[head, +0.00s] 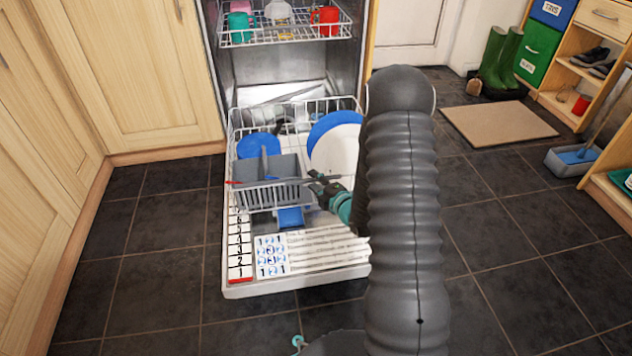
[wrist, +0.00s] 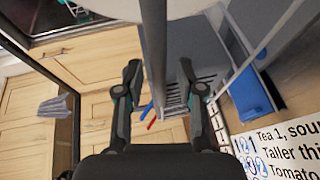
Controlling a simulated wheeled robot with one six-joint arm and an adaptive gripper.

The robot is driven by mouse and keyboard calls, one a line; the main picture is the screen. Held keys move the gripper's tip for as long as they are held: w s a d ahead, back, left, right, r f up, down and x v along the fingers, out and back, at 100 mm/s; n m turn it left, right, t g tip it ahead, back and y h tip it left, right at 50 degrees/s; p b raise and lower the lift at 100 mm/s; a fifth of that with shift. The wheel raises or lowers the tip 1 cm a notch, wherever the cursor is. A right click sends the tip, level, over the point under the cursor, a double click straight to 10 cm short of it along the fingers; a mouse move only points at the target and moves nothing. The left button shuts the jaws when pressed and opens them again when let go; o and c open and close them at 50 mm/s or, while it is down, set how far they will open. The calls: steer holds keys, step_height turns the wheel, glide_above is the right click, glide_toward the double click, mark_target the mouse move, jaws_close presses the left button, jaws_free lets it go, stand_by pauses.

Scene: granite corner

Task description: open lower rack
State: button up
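The lower rack (head: 231,150) is a white wire rack in the open dishwasher. It stands out over the lowered door (head: 325,272). It holds a grey cutlery basket (head: 270,168), a blue dish (head: 258,146) and large plates (head: 336,150). My gripper (head: 318,182) is at the basket's right side, near the front of the rack. In the wrist view my gripper (wrist: 160,78) has its fingers apart, with a grey bar (wrist: 154,45) passing between them. I cannot tell whether the fingers touch the bar. My arm hides the rack's right front.
The upper rack (head: 285,36) holds cups. Wooden cabinets (head: 125,75) stand on the left. Dark floor tiles (head: 500,250) are clear on the right, with a mat (head: 498,122), green boots (head: 497,60) and a shelf (head: 575,75) beyond.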

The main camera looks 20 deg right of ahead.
steer(key=v, duration=1.2)
stand_by(0.5)
